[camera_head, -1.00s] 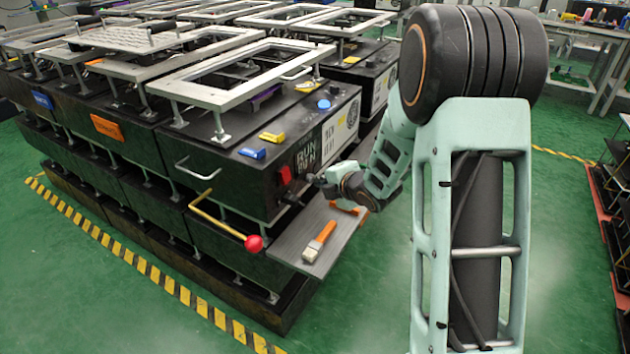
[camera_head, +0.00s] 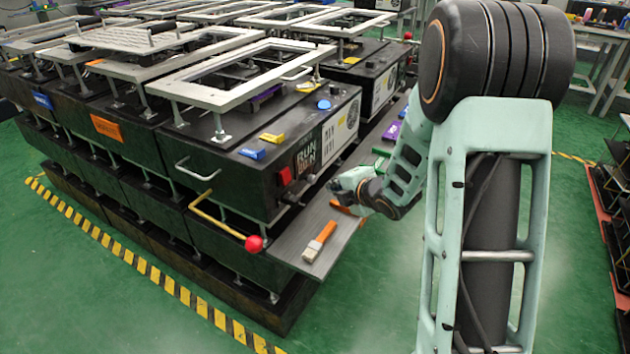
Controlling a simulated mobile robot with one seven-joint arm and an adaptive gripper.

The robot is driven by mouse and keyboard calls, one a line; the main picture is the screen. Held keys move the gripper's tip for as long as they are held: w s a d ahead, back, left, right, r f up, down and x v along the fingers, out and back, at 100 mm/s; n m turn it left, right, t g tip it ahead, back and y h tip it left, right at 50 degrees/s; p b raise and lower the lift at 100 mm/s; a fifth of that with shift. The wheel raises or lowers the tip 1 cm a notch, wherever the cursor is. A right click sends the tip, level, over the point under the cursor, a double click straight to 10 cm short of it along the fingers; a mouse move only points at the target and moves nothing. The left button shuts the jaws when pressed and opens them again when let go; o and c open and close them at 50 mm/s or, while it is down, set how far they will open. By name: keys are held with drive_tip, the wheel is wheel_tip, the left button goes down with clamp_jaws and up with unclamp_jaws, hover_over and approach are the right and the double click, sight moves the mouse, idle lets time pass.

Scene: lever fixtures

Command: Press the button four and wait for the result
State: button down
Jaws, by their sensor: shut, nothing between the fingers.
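The black lever fixture (camera_head: 225,165) fills the left and middle. Its near-right end face carries a red rocker switch (camera_head: 286,175) and dark knobs (camera_head: 290,197) below it. A round blue button (camera_head: 324,104) and small yellow and blue pieces sit on its top. No number four can be read, so I cannot tell which one is button four. My gripper (camera_head: 333,184) is shut and empty, small in view. It is to the right of the red switch and knobs, above the grey shelf, with a gap between it and the end face.
The grey shelf (camera_head: 340,236) juts out below the end face, with an orange-handled brush (camera_head: 319,242) on it. A yellow lever with a red ball (camera_head: 253,243) sticks out at the front corner. Green floor is free in front. Dark racks (camera_head: 612,190) stand at far right.

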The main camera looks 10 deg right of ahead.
drive_tip(key=shift+s+d, duration=0.5)
drive_tip(key=shift+d, duration=0.15)
drive_tip(key=shift+s+d, duration=0.45)
drive_tip(key=shift+d, duration=0.2)
